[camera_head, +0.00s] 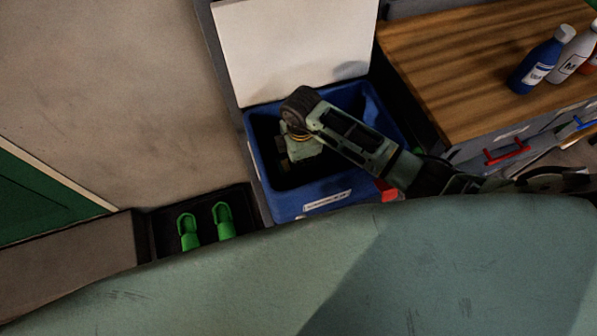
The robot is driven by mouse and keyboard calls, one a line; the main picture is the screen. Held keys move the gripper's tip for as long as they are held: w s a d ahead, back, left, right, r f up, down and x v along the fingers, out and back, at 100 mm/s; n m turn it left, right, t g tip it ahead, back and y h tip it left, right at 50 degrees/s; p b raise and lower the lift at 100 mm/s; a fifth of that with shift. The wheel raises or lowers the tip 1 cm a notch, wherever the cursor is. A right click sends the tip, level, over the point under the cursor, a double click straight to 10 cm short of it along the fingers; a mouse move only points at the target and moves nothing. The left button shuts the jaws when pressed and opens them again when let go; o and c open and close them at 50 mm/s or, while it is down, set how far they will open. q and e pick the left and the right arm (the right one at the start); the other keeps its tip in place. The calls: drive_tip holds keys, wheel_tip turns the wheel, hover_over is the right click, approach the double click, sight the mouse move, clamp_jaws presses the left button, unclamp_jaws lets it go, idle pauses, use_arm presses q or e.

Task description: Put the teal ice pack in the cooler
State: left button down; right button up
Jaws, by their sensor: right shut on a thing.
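The cooler (289,203) is a blue open-topped box with a white label on its front and its white lid (300,48) raised behind it. My right arm comes in from the right over the cooler's rim. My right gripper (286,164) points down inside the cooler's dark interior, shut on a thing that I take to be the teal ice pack. The ice pack itself cannot be made out; the gripper and deep shadow hide it. Whether it touches the cooler floor cannot be told. My left gripper is not in view.
A wooden-topped cabinet (450,60) with a red drawer handle (506,151) stands right of the cooler, bearing a blue bottle (540,64) and a white bottle (572,58). Green shoes (224,222) lie in a dark tray (160,226) at the cooler's left.

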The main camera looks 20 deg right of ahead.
drive_tip(key=shift+a+f, duration=0.3)
drive_tip(key=shift+a, duration=0.1)
wheel_tip(320, 180, down, 4)
drive_tip(key=b, duration=0.4)
drive_tip(key=shift+r, duration=0.1)
drive_tip(key=shift+s, duration=0.1)
drive_tip(key=shift+f, duration=0.35)
drive_tip(key=o, duration=1.4)
